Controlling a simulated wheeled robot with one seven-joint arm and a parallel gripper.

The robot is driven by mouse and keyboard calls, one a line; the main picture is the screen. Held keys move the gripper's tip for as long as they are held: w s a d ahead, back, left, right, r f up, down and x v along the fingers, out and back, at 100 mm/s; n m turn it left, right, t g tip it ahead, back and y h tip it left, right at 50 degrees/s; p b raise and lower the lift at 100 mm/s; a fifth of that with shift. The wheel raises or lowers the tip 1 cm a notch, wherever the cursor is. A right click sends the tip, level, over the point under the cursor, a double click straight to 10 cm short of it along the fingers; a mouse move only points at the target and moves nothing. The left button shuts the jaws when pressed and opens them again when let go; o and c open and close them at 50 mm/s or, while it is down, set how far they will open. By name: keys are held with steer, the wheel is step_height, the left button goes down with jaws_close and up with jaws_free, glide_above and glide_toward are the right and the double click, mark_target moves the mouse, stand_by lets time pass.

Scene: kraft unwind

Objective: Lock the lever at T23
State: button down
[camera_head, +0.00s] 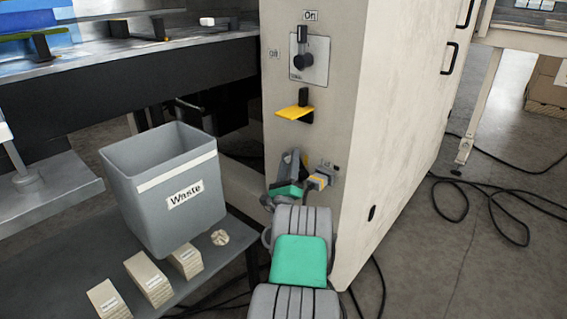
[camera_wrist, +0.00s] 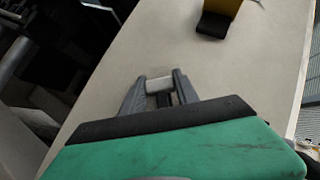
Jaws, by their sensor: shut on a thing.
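My gripper (camera_head: 303,174) is at the lower front face of the pale cabinet (camera_head: 400,110). In the wrist view, my gripper (camera_wrist: 160,84) is shut with a small light grey block (camera_wrist: 158,85) between its fingertips. A dark piece shows just below the block. I take the block for the lever's handle, but my fingers hide most of it. In the head view a grey piece with a yellow band (camera_head: 319,181) shows beside my gripper; I cannot tell whether it belongs to the lever. A small label (camera_head: 326,163) sits just above it, too small to read.
Above my gripper, a yellow plate on a black mount (camera_head: 294,113) juts from the cabinet. Higher up is a dark switch (camera_head: 303,60) near "On". A grey "Waste" bin (camera_head: 160,215) stands on a low shelf to the left. Cables (camera_head: 500,205) lie on the right floor.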

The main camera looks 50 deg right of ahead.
steer(key=shift+s, duration=0.15)
steer(key=c, duration=1.2)
jaws_free()
steer(key=shift+d, duration=0.15)
steer(key=shift+c, duration=0.2)
steer(key=o, duration=0.3)
steer(key=shift+b+v, duration=1.5)
steer(key=shift+v, duration=2.5)
